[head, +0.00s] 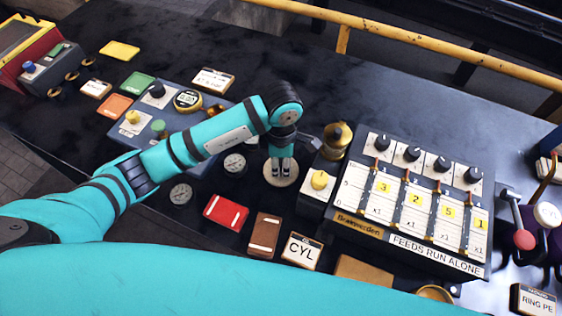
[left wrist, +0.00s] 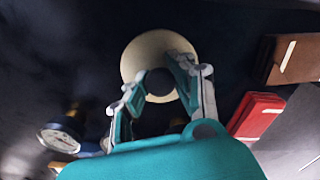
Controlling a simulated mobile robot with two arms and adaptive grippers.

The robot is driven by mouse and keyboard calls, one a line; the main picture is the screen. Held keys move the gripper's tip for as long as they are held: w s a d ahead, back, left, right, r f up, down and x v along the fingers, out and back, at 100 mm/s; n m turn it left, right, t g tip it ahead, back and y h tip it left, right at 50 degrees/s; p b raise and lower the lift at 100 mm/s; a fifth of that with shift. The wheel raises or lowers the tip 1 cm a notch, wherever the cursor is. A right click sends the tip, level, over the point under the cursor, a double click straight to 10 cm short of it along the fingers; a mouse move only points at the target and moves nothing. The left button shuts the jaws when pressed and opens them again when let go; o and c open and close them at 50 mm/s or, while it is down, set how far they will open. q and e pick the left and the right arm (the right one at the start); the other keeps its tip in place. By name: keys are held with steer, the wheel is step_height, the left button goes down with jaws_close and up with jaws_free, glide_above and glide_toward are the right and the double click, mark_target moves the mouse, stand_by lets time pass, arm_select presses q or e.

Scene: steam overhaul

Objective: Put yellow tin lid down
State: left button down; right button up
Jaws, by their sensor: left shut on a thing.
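My left gripper (head: 281,172) points down over the bench and is shut on a round, pale cream-yellow lid (head: 282,183). In the left wrist view the lid (left wrist: 148,48) shows as a pale disc with a dark knob (left wrist: 160,82) at its middle, and the fingers of my left gripper (left wrist: 162,88) stand on both sides of the knob. The lid looks level. I cannot tell whether it touches the bench top. My right gripper is not in view.
Round gauges (head: 235,164) lie left of the lid. A red block (head: 226,212), a brown block (head: 264,235) and a CYL block (head: 301,250) lie in front. A yellow-knobbed box (head: 318,184) and a large feed panel (head: 410,205) stand right. Dark bench behind is clear.

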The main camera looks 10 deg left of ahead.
arm_select(q)
steer(key=shift+f, duration=0.35)
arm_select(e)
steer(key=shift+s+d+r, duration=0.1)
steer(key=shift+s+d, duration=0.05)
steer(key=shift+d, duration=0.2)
arm_select(q)
steer(key=shift+f, duration=0.1)
steer(key=c, duration=1.6)
jaws_free()
steer(key=shift+f, duration=0.1)
steer(key=o, duration=0.5)
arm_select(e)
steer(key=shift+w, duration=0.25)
